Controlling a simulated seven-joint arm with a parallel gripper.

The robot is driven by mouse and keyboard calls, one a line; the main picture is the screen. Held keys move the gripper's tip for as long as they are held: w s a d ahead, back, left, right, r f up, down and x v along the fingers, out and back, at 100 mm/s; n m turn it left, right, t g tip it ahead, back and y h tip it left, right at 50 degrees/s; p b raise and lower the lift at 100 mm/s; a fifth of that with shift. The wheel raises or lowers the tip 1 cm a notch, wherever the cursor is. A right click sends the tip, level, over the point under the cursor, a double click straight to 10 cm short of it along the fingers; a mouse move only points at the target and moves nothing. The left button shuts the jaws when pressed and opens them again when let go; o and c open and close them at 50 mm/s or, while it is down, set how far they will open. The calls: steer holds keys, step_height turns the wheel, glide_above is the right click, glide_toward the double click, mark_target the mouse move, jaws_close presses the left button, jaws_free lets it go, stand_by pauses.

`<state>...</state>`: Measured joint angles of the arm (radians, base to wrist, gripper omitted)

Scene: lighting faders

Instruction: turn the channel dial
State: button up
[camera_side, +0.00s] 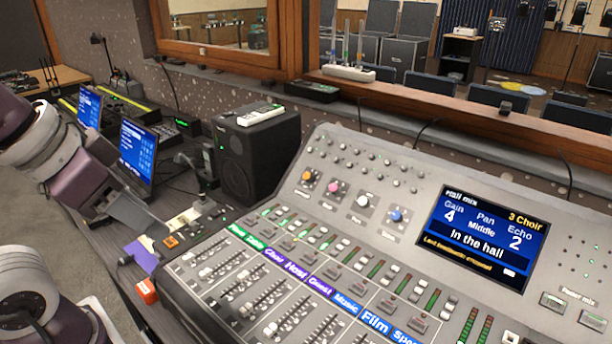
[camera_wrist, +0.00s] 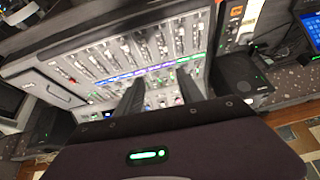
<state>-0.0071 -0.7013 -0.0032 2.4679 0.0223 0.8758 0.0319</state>
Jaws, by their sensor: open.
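The mixing console (camera_side: 222,290) fills the lower right of the side view. Four coloured knobs sit on its upper panel: orange (camera_side: 309,176), pink (camera_side: 334,187), white (camera_side: 363,201) and blue (camera_side: 396,215). Their labels are too small to read, so I cannot tell which is the channel dial. The console screen (camera_side: 478,235) reads "3 Choir", Gain 4, Pan Middle, Echo 2, "In the hall". My gripper (camera_side: 150,222) is left of the console, apart from the knobs. In the wrist view its dark fingers (camera_wrist: 160,92) are spread and empty, with the console beyond them.
A black speaker (camera_side: 256,150) with a small device on top stands behind the console's left end. A lit laptop (camera_side: 138,152) is close behind my gripper. A purple item (camera_side: 142,254) and an orange block (camera_side: 147,291) lie left of the console. A wooden window frame runs behind.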

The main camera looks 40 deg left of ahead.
steer(key=w+a+r+m+y, duration=0.1)
steer(key=w+a+m, duration=0.1)
steer(key=w, duration=0.4)
steer(key=w+a+r+m, duration=0.1)
steer(key=w+m, duration=0.1)
steer(key=w, duration=0.5)
steer(key=m+t, duration=0.2)
steer(key=m, duration=0.7)
glide_above(307, 176)
steer(key=s+d, duration=0.2)
steer(key=s, duration=0.7)
step_height(307, 176, down, 11)
steer(key=w+f, duration=0.2)
steer(key=f, duration=0.1)
steer(key=w+a+f+m, duration=0.1)
steer(key=w+f, duration=0.2)
steer(key=f, duration=0.1)
steer(key=w+f+m, duration=0.1)
steer(key=w+f, duration=0.2)
steer(key=shift+a+f, duration=0.3)
steer(key=shift+a, duration=0.1)
steer(key=shift+c, duration=0.3)
jaws_close()
